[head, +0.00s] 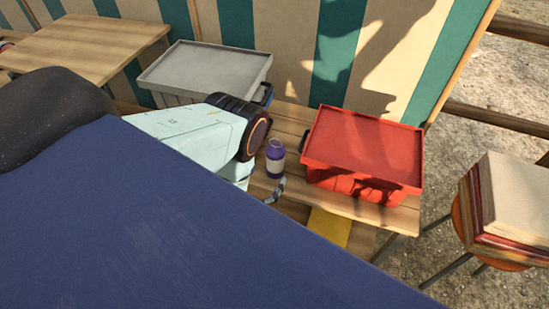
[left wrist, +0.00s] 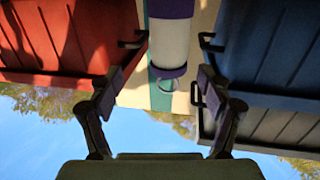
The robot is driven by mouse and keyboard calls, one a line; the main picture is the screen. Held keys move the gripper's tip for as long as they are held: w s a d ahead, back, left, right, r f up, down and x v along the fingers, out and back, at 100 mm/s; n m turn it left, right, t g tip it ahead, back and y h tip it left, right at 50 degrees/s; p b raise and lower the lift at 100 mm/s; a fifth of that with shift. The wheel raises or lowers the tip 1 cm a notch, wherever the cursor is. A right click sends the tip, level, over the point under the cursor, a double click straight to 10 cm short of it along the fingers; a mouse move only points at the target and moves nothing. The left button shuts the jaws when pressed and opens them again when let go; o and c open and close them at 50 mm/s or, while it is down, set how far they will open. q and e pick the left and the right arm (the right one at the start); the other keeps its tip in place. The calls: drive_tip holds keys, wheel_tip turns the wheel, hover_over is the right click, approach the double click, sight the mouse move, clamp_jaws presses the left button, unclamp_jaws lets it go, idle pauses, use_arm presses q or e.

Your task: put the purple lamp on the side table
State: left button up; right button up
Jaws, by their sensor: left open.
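The purple lamp (head: 275,158), a small purple cylinder with a pale band, stands on the wooden bench left of the red crate. The left wrist view, upside down, shows the lamp (left wrist: 171,42) with a ring handle, in line with the gap between my left fingers. My left gripper (left wrist: 162,80) is open, its fingertips apart on either side of that gap; I cannot tell if they touch the lamp. In the head view it (head: 275,190) shows only partly, just in front of the lamp. A wooden table (head: 85,42), perhaps the side table, stands at upper left.
The red crate (head: 365,145) stands close right of the lamp. A grey crate (head: 205,68) is behind my left arm. A blue crate (left wrist: 270,50) shows in the wrist view. Stacked boards or books (head: 515,190) rest on an orange stool at right. The wooden table's visible top is clear.

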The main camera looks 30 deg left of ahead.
sight(271, 164)
use_arm(q)
drive_tip(key=shift+w+a, duration=0.1)
drive_tip(key=shift+a, duration=0.2)
drive_tip(key=w+b, duration=0.1)
drive_tip(key=w, duration=0.1)
drive_tip(key=w+b, duration=0.1)
drive_tip(key=w, duration=0.1)
drive_tip(key=w+a+f+b, duration=0.1)
drive_tip(key=w, duration=0.1)
drive_tip(key=shift+w+a, duration=0.1)
drive_tip(key=shift+w, duration=0.3)
drive_tip(key=shift+w+r, duration=0.1)
drive_tip(key=shift+w, duration=0.3)
drive_tip(key=c, duration=1.6)
wheel_tip(271, 164, up, 10)
drive_tip(key=p, duration=0.5)
drive_tip(key=shift+r, duration=0.3)
drive_tip(key=s+d+r+m+h, duration=0.2)
drive_tip(key=s+d+r+h, duration=0.1)
drive_tip(key=d+r, duration=0.1)
drive_tip(key=s+d+r+m+g+h, duration=0.1)
drive_tip(key=s+d+r+m+h, duration=0.1)
drive_tip(key=r, duration=0.5)
drive_tip(key=s+d+r+m+g+h, duration=0.1)
drive_tip(key=s+d+r+m+h, duration=0.1)
drive_tip(key=d+r+h, duration=0.3)
drive_tip(key=shift+s+d+r+m, duration=0.3)
drive_tip(key=shift+s+d+r, duration=0.35)
drive_tip(key=shift+s+d, duration=0.25)
